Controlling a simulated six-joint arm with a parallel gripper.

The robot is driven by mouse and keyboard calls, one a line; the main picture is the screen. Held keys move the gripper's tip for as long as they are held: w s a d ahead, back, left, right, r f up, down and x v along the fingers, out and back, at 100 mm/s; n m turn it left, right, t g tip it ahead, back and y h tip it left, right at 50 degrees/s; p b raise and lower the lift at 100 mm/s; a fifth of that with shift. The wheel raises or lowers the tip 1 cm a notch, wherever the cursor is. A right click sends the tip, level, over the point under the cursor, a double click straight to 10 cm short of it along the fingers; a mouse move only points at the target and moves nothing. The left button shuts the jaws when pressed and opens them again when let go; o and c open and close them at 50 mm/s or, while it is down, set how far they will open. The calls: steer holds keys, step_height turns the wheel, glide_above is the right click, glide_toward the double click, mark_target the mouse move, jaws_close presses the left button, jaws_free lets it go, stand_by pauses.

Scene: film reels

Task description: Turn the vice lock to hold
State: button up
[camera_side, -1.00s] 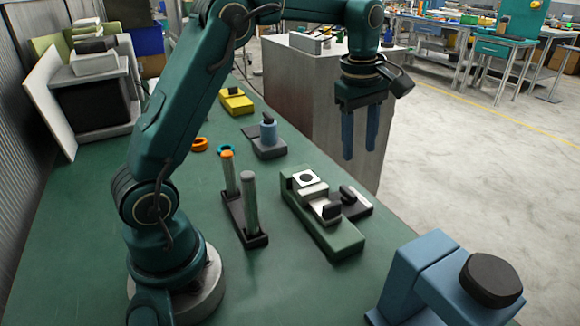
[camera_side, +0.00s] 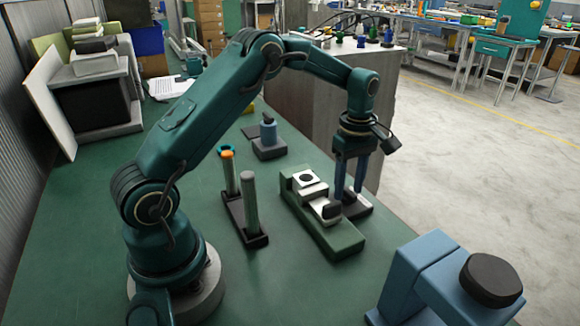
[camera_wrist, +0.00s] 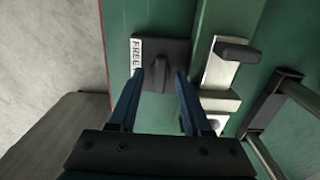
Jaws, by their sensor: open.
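The vice lock is a dark plate (camera_wrist: 172,50) with an upright black knob (camera_wrist: 160,72) and a white label reading "FREE" (camera_wrist: 137,52). In the side view the lock plate (camera_side: 357,207) lies just right of the green vice base (camera_side: 338,240). The vice has pale metal jaws (camera_wrist: 220,70) and a black handle (camera_wrist: 237,52). My gripper (camera_side: 349,192) is open and points down over the lock. In the wrist view its blue fingers (camera_wrist: 159,76) show on either side of the knob, with gaps. In the side view the fingers largely hide the knob.
A dark rack with two upright posts (camera_side: 250,205) stands left of the vice, one post orange-topped. A blue cylinder on a grey base (camera_side: 268,140) is behind. A large blue fixture (camera_side: 430,275) stands front right. The bench edge is close right of the lock.

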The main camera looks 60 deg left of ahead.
steer(key=shift+c, duration=0.3)
jaws_close()
steer(key=shift+m, duration=0.3)
steer(key=m, duration=0.3)
steer(key=shift+r+m, duration=0.1)
steer(key=shift+m, duration=0.3)
steer(key=m, duration=0.4)
steer(key=shift+m, duration=0.3)
steer(key=m, duration=0.4)
steer(key=shift+m, duration=2.5)
